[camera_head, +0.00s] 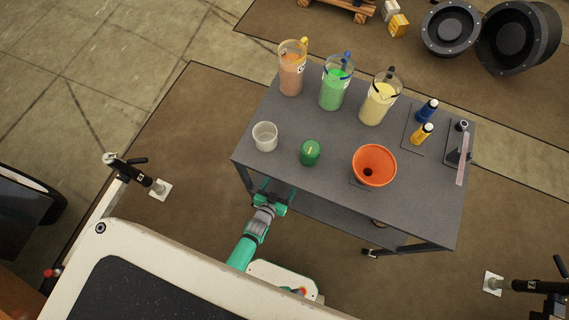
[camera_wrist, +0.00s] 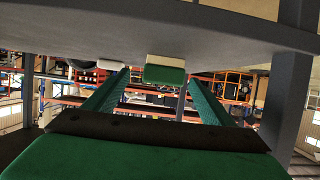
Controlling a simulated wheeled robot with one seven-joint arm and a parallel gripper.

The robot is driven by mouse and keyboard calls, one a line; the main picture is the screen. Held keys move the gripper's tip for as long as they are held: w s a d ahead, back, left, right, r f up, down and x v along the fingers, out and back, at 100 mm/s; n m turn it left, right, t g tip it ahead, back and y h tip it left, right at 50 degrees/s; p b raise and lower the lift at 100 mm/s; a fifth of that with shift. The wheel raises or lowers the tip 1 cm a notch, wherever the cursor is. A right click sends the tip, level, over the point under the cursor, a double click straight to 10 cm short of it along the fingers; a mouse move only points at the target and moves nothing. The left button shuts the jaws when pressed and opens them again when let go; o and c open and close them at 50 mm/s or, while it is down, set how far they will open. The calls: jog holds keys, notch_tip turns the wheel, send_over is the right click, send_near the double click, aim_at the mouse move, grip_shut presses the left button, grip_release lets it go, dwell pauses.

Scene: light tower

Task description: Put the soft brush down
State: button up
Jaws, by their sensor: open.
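My gripper (camera_head: 272,200) is at the front edge of the grey table (camera_head: 335,170), near its left front leg. Its two green fingers stand apart in the wrist view (camera_wrist: 158,88), so it is open. Between and beyond the fingers is a small green block with a cream strip on top (camera_wrist: 165,72). I cannot tell whether it is the soft brush or whether it touches a finger. I cannot make out a soft brush for certain in the head view.
The table carries a clear cup (camera_head: 265,137), a green canister (camera_head: 310,153), an orange funnel (camera_head: 374,165), a green-filled jug (camera_head: 335,85) among other jugs, and a yellow bottle (camera_head: 422,134). A grey table surface (camera_wrist: 150,28) spans the top of the wrist view.

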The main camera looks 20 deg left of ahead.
jog(key=shift+v, duration=2.75)
jog(key=s+d+r, duration=0.4)
jog(key=s+r, duration=0.2)
jog(key=r, duration=0.3)
jog(key=s+d+r, duration=0.4)
jog(key=s+r, duration=0.3)
jog(key=r, duration=0.1)
jog(key=s+d+r+t, duration=0.1)
jog(key=d+r, duration=0.2)
jog(key=r, duration=0.5)
jog(key=s+d+r, duration=0.2)
jog(key=d+r, duration=0.1)
jog(key=r, duration=0.6)
jog(key=shift+s+d+r+t, duration=0.15)
jog(key=shift+r+t, duration=0.15)
jog(key=shift+t, duration=0.1)
